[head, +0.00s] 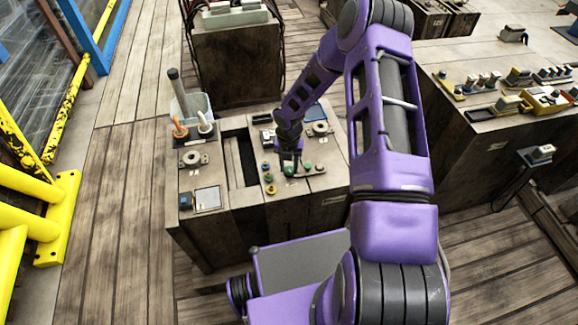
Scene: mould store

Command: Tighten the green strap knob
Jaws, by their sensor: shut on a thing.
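My purple arm reaches down over the wooden bench in the middle of the head view. My gripper (289,165) points down at the bench top and is shut on the green strap knob (289,172). The knob is small and round, and the gripper fingers partly hide it. A second small green piece (307,168) sits just to the right, apart from the fingers. The knob's strap and exact turn are too small to make out.
Small yellow and blue knobs (269,178) stand just left of the gripper. A grey ring fitting (320,128) lies behind it. Orange and white handles (180,128) and a clear bin (192,106) are at the left. Yellow rails (40,190) stand far left; wooden floor lies between.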

